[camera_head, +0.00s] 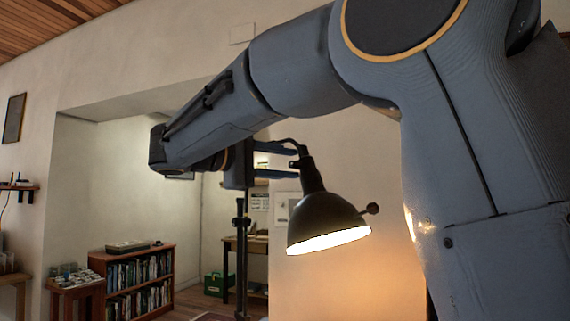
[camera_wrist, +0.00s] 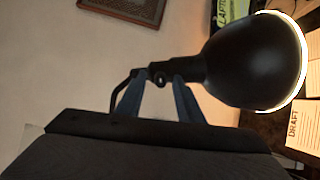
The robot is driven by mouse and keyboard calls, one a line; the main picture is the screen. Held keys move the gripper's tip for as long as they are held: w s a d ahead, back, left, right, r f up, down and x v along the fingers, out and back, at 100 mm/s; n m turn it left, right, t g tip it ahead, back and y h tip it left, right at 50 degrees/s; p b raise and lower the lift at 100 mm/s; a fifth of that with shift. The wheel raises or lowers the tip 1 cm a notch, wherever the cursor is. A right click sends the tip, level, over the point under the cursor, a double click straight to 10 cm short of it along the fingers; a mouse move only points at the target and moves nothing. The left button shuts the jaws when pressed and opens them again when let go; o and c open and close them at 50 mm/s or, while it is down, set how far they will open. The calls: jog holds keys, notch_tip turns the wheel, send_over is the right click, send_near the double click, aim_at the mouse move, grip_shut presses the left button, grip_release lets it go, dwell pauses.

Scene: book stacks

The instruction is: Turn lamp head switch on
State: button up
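The lamp head (camera_head: 325,218) is a dark shade hanging open side down, its underside glowing bright. It also shows in the wrist view (camera_wrist: 252,62), lit at its rim. A small round knob on a short stem (camera_head: 373,208) sticks out from the shade's right side; I cannot make it out in the wrist view. My gripper (camera_head: 294,162) is open, its two blue fingers apart, beside the lamp's narrow neck. In the wrist view my fingers (camera_wrist: 158,82) stand apart with the lamp's joint showing between their tips. I cannot tell whether they touch it.
A dark lamp pole (camera_head: 241,260) stands below my wrist. A bookshelf (camera_head: 132,282) is at the lower left, and a desk (camera_head: 232,245) with a green box (camera_head: 213,284) is behind. Papers (camera_wrist: 298,128) lie at the right in the wrist view.

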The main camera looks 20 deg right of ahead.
jog(key=b+v, duration=0.1)
jog(key=v, duration=0.6)
jog(key=shift+a, duration=0.4)
jog(key=shift+s, duration=0.15)
